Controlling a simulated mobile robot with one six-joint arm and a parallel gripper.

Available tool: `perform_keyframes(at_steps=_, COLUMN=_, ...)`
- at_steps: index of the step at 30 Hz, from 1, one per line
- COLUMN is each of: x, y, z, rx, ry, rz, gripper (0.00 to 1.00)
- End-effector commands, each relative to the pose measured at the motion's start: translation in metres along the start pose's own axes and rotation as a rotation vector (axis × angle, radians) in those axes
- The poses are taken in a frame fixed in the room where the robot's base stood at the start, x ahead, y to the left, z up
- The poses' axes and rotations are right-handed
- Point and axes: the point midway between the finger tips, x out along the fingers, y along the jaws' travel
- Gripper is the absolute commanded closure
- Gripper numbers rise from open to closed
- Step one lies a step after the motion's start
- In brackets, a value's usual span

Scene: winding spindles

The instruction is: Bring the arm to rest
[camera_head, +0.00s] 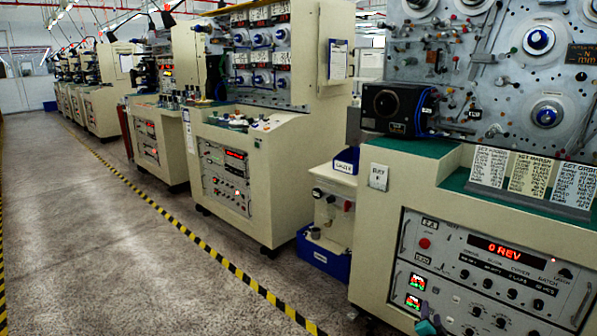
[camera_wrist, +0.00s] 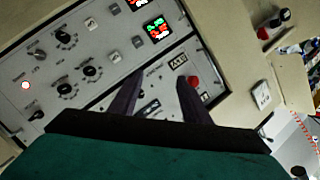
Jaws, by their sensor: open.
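My gripper (camera_wrist: 158,84) shows in the wrist view with its two dark fingers spread apart and nothing held between them. Behind the fingers is the control panel (camera_wrist: 100,70) of the near machine, tilted in this view. A red button (camera_wrist: 192,81) on it appears close by the right fingertip; I cannot tell how far off the panel is. In the head view a small teal and dark part, likely my gripper (camera_head: 428,325), shows at the bottom edge in front of the same control panel (camera_head: 480,270). The rest of my arm is out of that view.
The near winding machine (camera_head: 400,180) fills the right, with a black box (camera_head: 393,108) and set cards (camera_head: 530,175) on its ledge. A blue bin (camera_head: 322,260) stands low beside it. Similar machines recede leftward. The aisle floor (camera_head: 90,230) looks clear, with yellow-black tape (camera_head: 215,255) along it.

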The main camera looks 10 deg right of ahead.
Motion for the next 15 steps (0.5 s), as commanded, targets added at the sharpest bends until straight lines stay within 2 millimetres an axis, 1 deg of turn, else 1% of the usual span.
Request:
perform_keyframes(at_steps=1, x=-0.006, y=-0.015, z=0.017, rx=-0.003, ry=-0.034, rz=-0.003, gripper=0.57)
perform_keyframes(at_steps=5, x=-0.019, y=-0.037, z=0.064, rx=-0.02, ry=-0.121, rz=0.004, gripper=0.57)
perform_keyframes(at_steps=6, x=-0.025, y=-0.044, z=0.078, rx=-0.027, ry=-0.149, rz=0.009, gripper=0.57)
perform_keyframes(at_steps=11, x=-0.051, y=-0.064, z=0.136, rx=-0.069, ry=-0.269, rz=0.033, gripper=0.57)
perform_keyframes(at_steps=15, x=-0.081, y=-0.076, z=0.186, rx=-0.122, ry=-0.383, rz=0.062, gripper=0.57)
